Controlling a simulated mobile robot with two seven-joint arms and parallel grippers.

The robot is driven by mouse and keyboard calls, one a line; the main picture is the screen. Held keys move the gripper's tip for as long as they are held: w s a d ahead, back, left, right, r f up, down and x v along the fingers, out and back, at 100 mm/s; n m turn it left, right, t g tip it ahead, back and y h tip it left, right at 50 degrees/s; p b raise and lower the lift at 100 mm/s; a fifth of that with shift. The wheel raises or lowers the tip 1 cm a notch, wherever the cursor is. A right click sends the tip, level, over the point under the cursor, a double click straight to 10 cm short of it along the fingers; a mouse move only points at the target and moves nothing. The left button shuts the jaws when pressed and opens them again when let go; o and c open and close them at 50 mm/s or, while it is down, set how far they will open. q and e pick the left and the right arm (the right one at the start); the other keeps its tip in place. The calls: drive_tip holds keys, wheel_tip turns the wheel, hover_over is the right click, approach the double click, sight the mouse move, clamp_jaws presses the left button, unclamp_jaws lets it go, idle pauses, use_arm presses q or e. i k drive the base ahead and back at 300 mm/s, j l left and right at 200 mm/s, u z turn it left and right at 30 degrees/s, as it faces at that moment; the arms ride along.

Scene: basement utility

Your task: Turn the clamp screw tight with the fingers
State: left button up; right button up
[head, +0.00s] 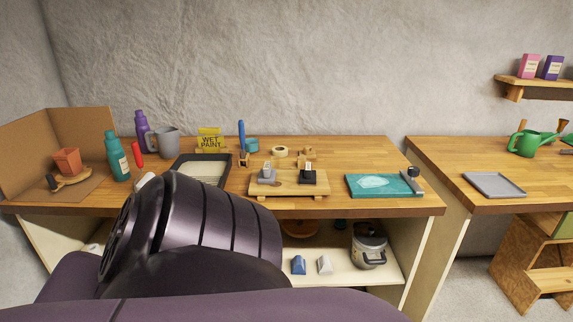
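A teal board (375,186) with a pale patch lies at the right front of the wooden workbench (345,152). A small dark and grey fitting with a round knob (413,172) sits at its right end; it looks like a clamp, but its screw is too small to make out. A low wooden stand (289,189) to the left carries a grey piece (267,173) and a black piece (308,176). I cannot tell whether either has a screw. Neither gripper's fingers show. A dark purple link of my own arm fills the lower left and hides the bench front there.
A black-rimmed tray (215,182), a yellow "WET PAINT" sign (209,141), a teal bottle (117,157) and a grey mug (164,143) stand left on the bench. A cooker pot (370,246) sits on the shelf below. A gap separates the right bench (455,152).

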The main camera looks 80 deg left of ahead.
sight(413, 171)
drive_tip(key=u, duration=1.4)
drive_tip(key=j+u, duration=0.25)
drive_tip(key=u, duration=0.15)
drive_tip(key=i+j+u, duration=0.1)
drive_tip(key=j+u, duration=0.25)
drive_tip(key=i+j, duration=0.1)
